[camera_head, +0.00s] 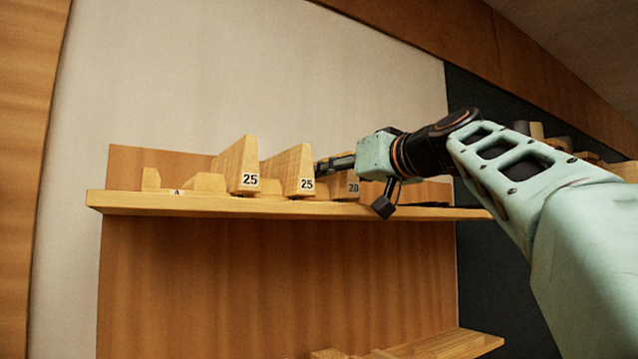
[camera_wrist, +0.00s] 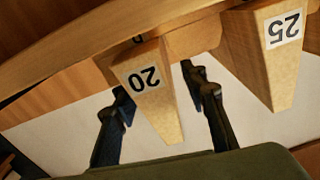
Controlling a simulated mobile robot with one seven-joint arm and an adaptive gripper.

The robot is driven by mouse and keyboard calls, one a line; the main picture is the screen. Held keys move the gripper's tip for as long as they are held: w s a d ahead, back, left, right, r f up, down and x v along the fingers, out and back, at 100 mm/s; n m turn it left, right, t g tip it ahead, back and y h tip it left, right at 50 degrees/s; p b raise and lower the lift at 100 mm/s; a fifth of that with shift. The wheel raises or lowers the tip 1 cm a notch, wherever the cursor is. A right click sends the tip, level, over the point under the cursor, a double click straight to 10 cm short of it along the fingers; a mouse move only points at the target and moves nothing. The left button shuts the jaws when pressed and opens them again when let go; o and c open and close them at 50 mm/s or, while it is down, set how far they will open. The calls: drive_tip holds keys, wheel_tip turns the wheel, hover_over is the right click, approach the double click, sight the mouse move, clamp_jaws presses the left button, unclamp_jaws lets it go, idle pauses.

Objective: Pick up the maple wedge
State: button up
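Several pale wooden wedges stand on a wooden shelf (camera_head: 240,203). One labelled 20 (camera_head: 353,190) is partly hidden by my gripper (camera_head: 322,167) in the head view. Two labelled 25 stand to its left: a nearer one (camera_head: 292,165) and a further-left one (camera_head: 237,160). Which wedge is maple is not marked. In the wrist view, the 20 wedge (camera_wrist: 158,105) lies between the two dark fingers of my gripper (camera_wrist: 155,84). The fingers are apart, with a narrow gap showing on the right side. A 25 wedge (camera_wrist: 262,60) stands just right of the right finger.
Low wooden pieces (camera_head: 205,182) and a small block (camera_head: 150,179) sit at the shelf's left. A lower wooden ledge (camera_head: 450,345) shows at the bottom. A pale wall (camera_head: 270,80) rises behind the shelf. More wooden items stand on the right, partly behind my arm.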

drive_tip(key=shift+w+a, duration=0.4)
drive_tip(key=shift+w, duration=0.15)
drive_tip(key=shift+s+d, duration=0.1)
drive_tip(key=shift+c, duration=0.5)
clamp_jaws()
drive_tip(key=shift+r, duration=0.1)
